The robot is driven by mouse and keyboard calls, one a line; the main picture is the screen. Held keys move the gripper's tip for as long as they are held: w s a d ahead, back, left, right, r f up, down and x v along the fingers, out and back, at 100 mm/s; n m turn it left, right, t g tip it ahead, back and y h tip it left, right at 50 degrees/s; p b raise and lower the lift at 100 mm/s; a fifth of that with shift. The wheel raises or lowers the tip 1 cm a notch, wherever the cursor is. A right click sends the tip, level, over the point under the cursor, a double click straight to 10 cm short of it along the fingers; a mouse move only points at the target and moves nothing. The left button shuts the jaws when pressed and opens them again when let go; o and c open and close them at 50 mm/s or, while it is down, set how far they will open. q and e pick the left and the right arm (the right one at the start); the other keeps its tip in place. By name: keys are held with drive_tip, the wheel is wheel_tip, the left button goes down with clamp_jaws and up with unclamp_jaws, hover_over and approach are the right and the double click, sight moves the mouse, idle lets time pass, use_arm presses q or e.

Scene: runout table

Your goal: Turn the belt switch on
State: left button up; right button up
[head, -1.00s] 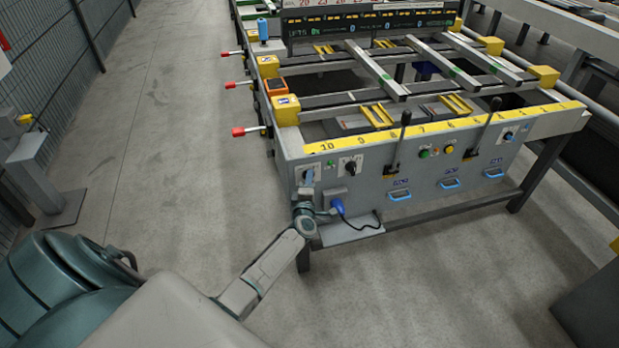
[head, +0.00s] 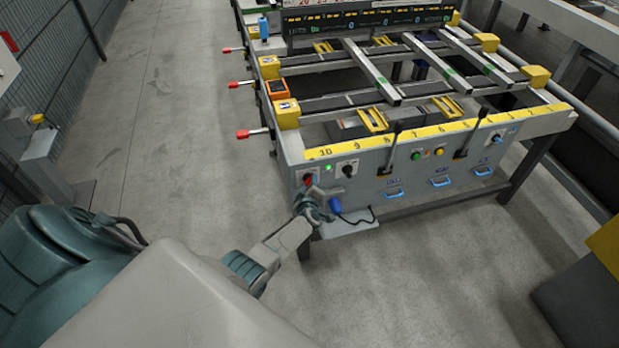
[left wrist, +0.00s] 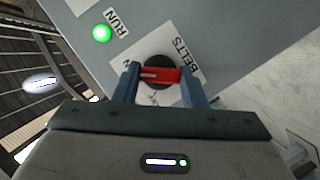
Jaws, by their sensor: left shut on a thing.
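The belt switch (left wrist: 165,75) is a red handle on a round black base, on a white plate lettered BELTS, in the left wrist view. My left gripper (left wrist: 159,77) is shut on the red handle, one blue-grey finger at each end. The handle's white mark is at its left end, towards a partly hidden label showing the letter N. A green RUN lamp (left wrist: 102,33) beside it is lit. In the head view the switch (head: 308,179) shows red at the panel's left end, and my left gripper (head: 311,192) partly covers it. My right gripper is not in view.
A black rotary knob (head: 347,169) sits right of the switch. A blue plug (head: 335,206) with a cable is just below my gripper. Black levers (head: 392,150) and blue handles (head: 393,194) stand out along the panel. The floor left of the table is clear.

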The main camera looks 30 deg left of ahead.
use_arm(q)
drive_tip(key=shift+d+m+g+p, duration=0.1)
drive_tip(key=shift+m+g+p, duration=0.2)
drive_tip(key=shift+m+p, duration=0.3)
drive_tip(key=shift+f, duration=0.1)
drive_tip(key=o, duration=1)
drive_tip(key=p+v, duration=0.4)
drive_tip(key=v, duration=0.7)
drive_tip(key=shift+p, duration=0.4)
drive_tip(key=shift+w+f, duration=0.1)
drive_tip(key=shift+w, duration=0.05)
